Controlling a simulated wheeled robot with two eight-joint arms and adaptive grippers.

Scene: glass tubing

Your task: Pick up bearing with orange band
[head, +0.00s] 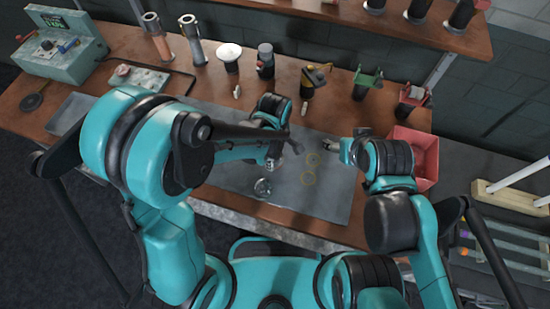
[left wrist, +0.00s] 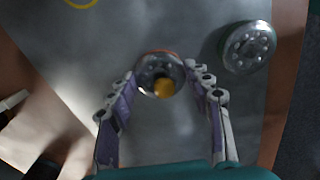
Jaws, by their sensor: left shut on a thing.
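In the left wrist view, a round metal bearing with an orange-brown band (left wrist: 158,72) sits between the fingertips of my left gripper (left wrist: 160,80), which is shut on it. An orange-yellow spot shows on the bearing's near side. A second metal bearing (left wrist: 249,47) lies apart on the grey mat, to the right; in the head view it is the small clear-looking disc (head: 263,187). In the head view my left gripper (head: 273,160) is over the mat, partly hidden by its arm. My right gripper (head: 333,145) is at the mat's right side, too small to read its opening.
A red bin (head: 421,140) stands to the right. Tools and cylinders line the back of the wooden bench, including a black tray (head: 177,83). The mat's front right is clear.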

